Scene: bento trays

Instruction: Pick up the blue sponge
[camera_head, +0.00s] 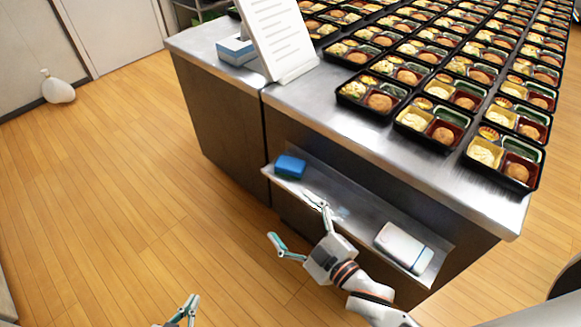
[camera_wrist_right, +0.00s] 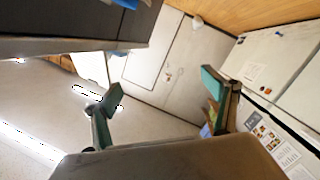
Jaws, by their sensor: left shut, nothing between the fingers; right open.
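The blue sponge (camera_head: 290,166) lies at the left end of a low metal shelf (camera_head: 346,207) on the counter's side. My right gripper (camera_head: 297,224) is open and empty, below and to the right of the sponge in the head view and apart from it. One finger overlaps the shelf in the picture. Its two spread fingers (camera_wrist_right: 164,92) also show in the right wrist view, where a bit of blue at the top edge may be the sponge. My left gripper (camera_head: 189,309) is shut and empty at the bottom edge, far from the sponge.
A white box-like item (camera_head: 403,246) sits at the shelf's right end. The steel counter (camera_head: 330,108) above holds many bento trays (camera_head: 433,122), a white sign (camera_head: 277,38) and a blue-and-white box (camera_head: 238,50). Wooden floor (camera_head: 125,190) is open at left, with a white bag (camera_head: 58,88).

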